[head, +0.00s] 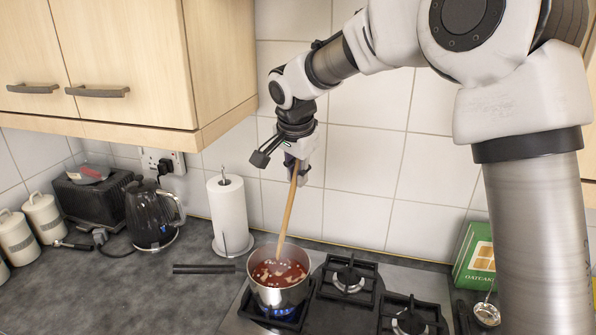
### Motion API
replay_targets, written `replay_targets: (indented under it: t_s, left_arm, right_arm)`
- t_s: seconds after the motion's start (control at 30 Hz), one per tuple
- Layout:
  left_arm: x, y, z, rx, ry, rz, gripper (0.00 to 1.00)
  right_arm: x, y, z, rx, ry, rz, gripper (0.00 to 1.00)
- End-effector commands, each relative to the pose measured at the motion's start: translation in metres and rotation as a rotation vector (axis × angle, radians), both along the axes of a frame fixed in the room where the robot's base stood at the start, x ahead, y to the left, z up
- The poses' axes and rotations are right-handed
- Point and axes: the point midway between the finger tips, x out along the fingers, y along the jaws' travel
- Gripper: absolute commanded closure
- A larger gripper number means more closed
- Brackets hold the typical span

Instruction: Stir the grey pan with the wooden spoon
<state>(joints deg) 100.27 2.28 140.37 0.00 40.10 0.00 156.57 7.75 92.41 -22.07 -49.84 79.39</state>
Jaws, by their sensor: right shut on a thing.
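The grey pan (280,294) stands on the front left burner of the hob, over a blue flame. It holds a red liquid (277,272) with pale pieces in it. The wooden spoon (288,216) leans steeply, its lower end down in the liquid, so its bowl is hidden. My right gripper (296,169) is above the pan, shut on the upper end of the spoon's handle. My left gripper is not in view.
The hob (365,308) has other free burners to the right. A paper towel roll (229,212) and a black kettle (151,214) stand to the left. Wall cupboards (120,60) hang at upper left. A green box (475,258) stands at right.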

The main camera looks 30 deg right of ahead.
Motion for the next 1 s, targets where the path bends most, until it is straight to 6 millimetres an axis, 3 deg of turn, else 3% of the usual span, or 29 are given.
replay_targets:
  t_s: [0.1,1.0]
  left_arm:
    - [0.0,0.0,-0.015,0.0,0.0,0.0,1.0]
    - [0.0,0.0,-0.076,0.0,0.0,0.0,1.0]
  right_arm:
    - [0.0,0.0,-0.016,0.0,0.0,0.0,1.0]
    - [0.0,0.0,-0.099,-0.001,0.0,0.0,1.0]
